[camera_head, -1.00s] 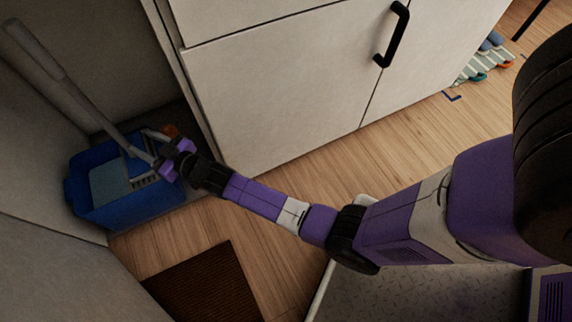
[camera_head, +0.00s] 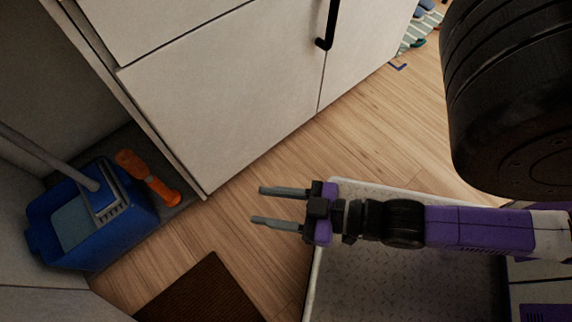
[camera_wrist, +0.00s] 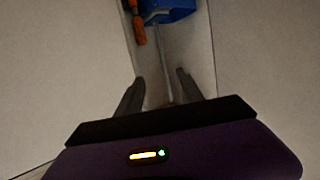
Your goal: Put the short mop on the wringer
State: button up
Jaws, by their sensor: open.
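The short mop (camera_head: 45,155) is a grey pole that leans from the left edge of the head view down to the blue bucket (camera_head: 115,243). Its lower end meets the grey slatted wringer (camera_head: 108,214) at the bucket's back; I cannot tell how firmly it rests there. In the wrist view the pole (camera_wrist: 164,60) runs down between my fingers' directions, with the bucket (camera_wrist: 172,11) at the top. My gripper (camera_head: 265,206) is open and empty, well to the right of the bucket and apart from the mop.
An orange object (camera_head: 148,178) lies beside the bucket in the corner by the white cabinet (camera_head: 220,100). A dark brown mat (camera_head: 203,292) is on the wooden floor (camera_head: 235,215). A striped rug with shoes (camera_head: 420,30) is at the back right.

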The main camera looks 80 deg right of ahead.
jog(key=s+r, duration=0.3)
jog(key=r, duration=0.2)
jog(key=shift+s+a+g, duration=0.15)
jog(key=shift+s+g, duration=0.15)
jog(key=shift+s, duration=0.05)
jog(key=shift+r, duration=0.15)
notch_tip(320, 180, up, 32)
jog(key=p, duration=3.2)
jog(key=shift+r+p, duration=0.15)
jog(key=shift+p, duration=0.15)
